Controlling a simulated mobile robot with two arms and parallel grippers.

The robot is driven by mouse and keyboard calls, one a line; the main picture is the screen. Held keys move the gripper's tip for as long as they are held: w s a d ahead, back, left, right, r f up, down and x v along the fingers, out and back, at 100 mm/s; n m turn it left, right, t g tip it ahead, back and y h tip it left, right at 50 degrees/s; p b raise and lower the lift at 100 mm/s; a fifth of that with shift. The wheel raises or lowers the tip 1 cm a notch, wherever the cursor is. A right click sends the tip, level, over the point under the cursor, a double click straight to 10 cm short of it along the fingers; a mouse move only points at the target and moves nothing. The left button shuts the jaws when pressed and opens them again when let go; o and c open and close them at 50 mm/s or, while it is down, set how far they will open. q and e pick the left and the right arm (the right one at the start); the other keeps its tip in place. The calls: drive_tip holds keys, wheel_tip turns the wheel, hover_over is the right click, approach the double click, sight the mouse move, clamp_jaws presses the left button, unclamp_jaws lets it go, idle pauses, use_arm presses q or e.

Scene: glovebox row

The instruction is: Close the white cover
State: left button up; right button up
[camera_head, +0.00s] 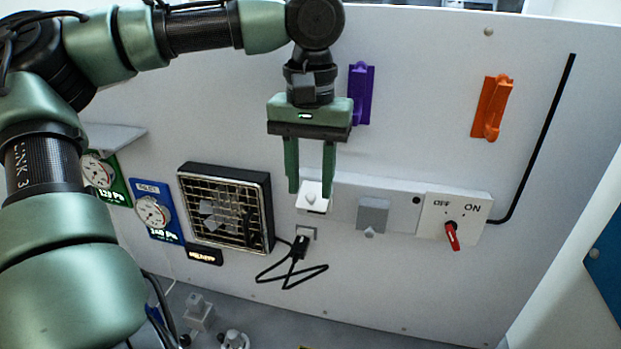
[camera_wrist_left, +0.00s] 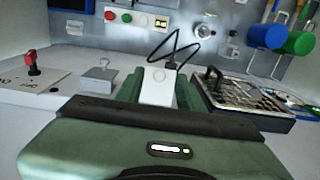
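The white cover (camera_head: 313,198) is on the wall panel, at the left end of a pale strip, with a small knob on its face. It also shows in the left wrist view (camera_wrist_left: 158,86), between the two fingers. My left gripper (camera_head: 310,188) comes down from above, its green fingers apart on either side of the cover's upper part. In the left wrist view the gripper (camera_wrist_left: 158,95) is also open. I cannot tell whether a finger touches the cover. The cover's exact angle is hard to tell. My right gripper is not in view.
A grey cover (camera_head: 373,213) and a red OFF/ON switch (camera_head: 452,236) are to the right. A black-framed grille (camera_head: 227,207) and gauges (camera_head: 153,212) are to the left. A black plug with cable (camera_head: 299,247) hangs below. Purple (camera_head: 361,94) and orange (camera_head: 492,107) holders are above.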

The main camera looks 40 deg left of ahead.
use_arm(q)
drive_tip(key=shift+f, duration=0.45)
drive_tip(key=shift+w+a+f, duration=0.1)
drive_tip(key=shift+w+f, duration=0.05)
drive_tip(key=shift+f, duration=0.05)
drive_tip(key=shift+c, duration=0.3)
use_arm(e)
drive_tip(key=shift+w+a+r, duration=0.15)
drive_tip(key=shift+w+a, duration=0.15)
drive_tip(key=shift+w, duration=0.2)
use_arm(q)
clamp_jaws()
